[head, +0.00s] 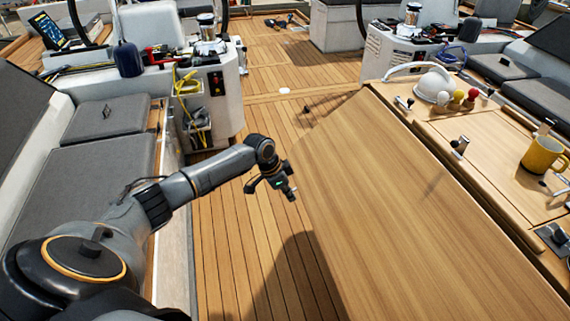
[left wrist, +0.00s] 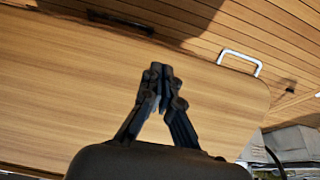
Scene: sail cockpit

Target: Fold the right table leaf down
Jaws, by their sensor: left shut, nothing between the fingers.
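The wooden table leaf (head: 430,200) is a broad, smooth panel on the left side of the table's centre section (head: 480,150). It reaches out toward the aisle; its exact tilt is hard to tell. My left gripper (head: 291,194) is shut and empty, close to the leaf's left edge in the head view. I cannot tell whether it touches. In the left wrist view the shut fingertips (left wrist: 160,72) show in front of a broad wooden panel (left wrist: 70,95) with a rounded corner. My right gripper is not in view.
A yellow mug (head: 543,155), a white domed item (head: 433,85) and small fittings stand on the centre section. A cushioned bench (head: 95,185) lies left, with a console (head: 215,95) beyond. Deck planks (head: 225,240) are clear between bench and leaf. A pale handle (left wrist: 240,60) shows by the panel edge.

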